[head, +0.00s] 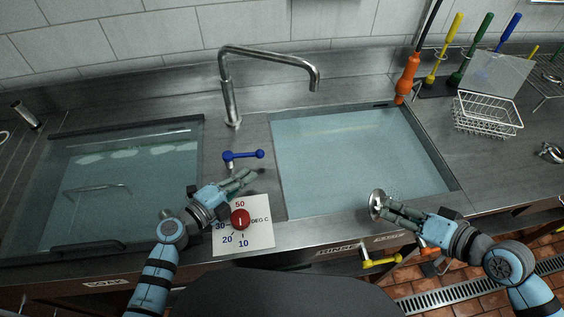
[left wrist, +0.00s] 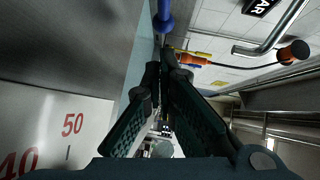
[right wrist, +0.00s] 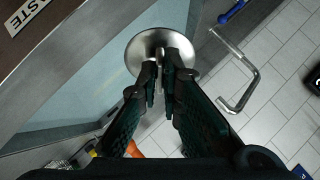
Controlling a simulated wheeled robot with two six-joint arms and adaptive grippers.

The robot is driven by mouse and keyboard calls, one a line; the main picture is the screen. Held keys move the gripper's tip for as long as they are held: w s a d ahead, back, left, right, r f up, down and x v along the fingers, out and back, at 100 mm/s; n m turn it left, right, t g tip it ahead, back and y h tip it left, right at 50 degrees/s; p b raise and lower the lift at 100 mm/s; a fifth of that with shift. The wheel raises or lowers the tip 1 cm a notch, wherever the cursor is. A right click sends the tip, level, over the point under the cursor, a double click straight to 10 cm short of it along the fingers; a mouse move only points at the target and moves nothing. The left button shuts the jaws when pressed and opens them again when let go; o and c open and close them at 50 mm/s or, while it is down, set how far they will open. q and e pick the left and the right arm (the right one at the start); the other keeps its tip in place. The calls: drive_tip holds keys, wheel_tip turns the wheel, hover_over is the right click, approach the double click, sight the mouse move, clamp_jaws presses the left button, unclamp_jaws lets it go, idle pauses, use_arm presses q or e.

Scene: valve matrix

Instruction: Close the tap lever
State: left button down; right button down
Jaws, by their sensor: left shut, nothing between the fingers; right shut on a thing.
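The blue tap lever (head: 243,155) sits on the steel divider in front of the curved tap (head: 229,95). It lies roughly left to right, its round knob end at the right. My left gripper (head: 250,177) is shut and empty, just in front of the lever and apart from it in the head view. In the left wrist view the blue lever (left wrist: 163,18) shows beyond the fingertips. My right gripper (head: 382,207) is shut on a round metal disc (right wrist: 145,45) at the front edge of the right basin. The part between the fingers is mostly hidden.
The left basin (head: 60,150) and right basin (head: 455,188) hold water. A dial card with a red knob (head: 240,219) lies below my left gripper. An orange-handled hose (head: 406,75), a wire basket (head: 487,115) and coloured brushes stand at the back right. Yellow valve (head: 380,260) below.

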sight(257, 157)
use_arm(q)
drive_tip(key=w, duration=0.1)
drive_tip(key=w+f+b, duration=0.1)
drive_tip(key=w, duration=0.1)
drive_tip(key=shift+w, duration=0.15)
use_arm(e)
drive_tip(key=shift+w+f, duration=0.2)
drive_tip(key=shift+f, duration=0.35)
use_arm(q)
drive_tip(key=shift+w+a, duration=0.1)
drive_tip(key=shift+w, duration=0.25)
use_arm(e)
drive_tip(key=shift+f, duration=0.1)
use_arm(q)
drive_tip(key=shift+w+a, duration=0.1)
drive_tip(key=shift+a, duration=0.05)
use_arm(e)
drive_tip(key=shift+s+a, duration=0.1)
drive_tip(key=shift+s, duration=0.15)
use_arm(q)
drive_tip(key=shift+w, duration=0.1)
drive_tip(key=shift+w, duration=0.55)
use_arm(e)
drive_tip(key=shift+r, duration=0.2)
use_arm(q)
drive_tip(key=shift+s+r, duration=0.1)
drive_tip(key=shift+s, duration=0.05)
use_arm(e)
drive_tip(key=shift+s, duration=0.2)
